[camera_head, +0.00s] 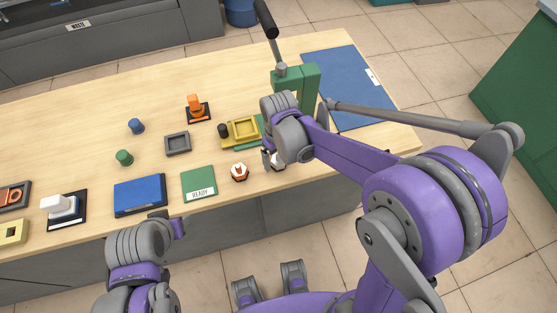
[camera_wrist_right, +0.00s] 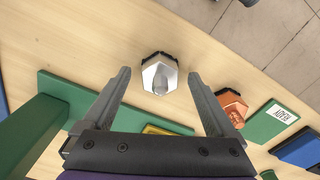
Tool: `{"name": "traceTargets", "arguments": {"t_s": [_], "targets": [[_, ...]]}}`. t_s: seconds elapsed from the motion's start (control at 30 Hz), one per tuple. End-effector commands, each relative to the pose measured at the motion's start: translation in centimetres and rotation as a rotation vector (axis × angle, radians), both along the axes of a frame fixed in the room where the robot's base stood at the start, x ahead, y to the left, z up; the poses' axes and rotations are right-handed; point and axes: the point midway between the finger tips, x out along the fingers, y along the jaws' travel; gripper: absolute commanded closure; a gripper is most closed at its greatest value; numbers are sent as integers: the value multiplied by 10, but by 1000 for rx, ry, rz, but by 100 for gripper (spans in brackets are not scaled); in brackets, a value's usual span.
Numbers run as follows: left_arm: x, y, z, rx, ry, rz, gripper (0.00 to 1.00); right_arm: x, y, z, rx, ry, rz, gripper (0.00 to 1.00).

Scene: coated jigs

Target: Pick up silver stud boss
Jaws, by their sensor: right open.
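The silver stud boss (camera_wrist_right: 160,75) is a hexagonal silver piece with a rounded stud on a dark base. It stands on the wooden table. In the head view the boss (camera_head: 278,161) is partly hidden by my right gripper. In the right wrist view my right gripper (camera_wrist_right: 158,74) is open, with a fingertip on either side of the boss and a gap to each. I cannot tell the height of the fingertips over the table. My left gripper (camera_head: 170,222) is low at the table's front edge; its fingers are not clear.
A copper-orange hexagonal boss (camera_head: 240,172) stands close by, and in the wrist view (camera_wrist_right: 232,104) lies just beyond one finger. Bare table lies between the boss and the front edge.

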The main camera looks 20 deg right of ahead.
Motion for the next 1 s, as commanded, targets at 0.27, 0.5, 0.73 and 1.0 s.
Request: {"name": "traceTargets", "arguments": {"t_s": [0.27,0.5,0.73,1.0], "targets": [[0,0,-1,0,1,0,50,0,0,-11,0,0,1,8],[0,0,-1,0,1,0,50,0,0,-11,0,0,1,37],[0,0,-1,0,1,0,50,0,0,-11,0,0,1,78],[0,0,-1,0,1,0,50,0,0,-11,0,0,1,100]]}}
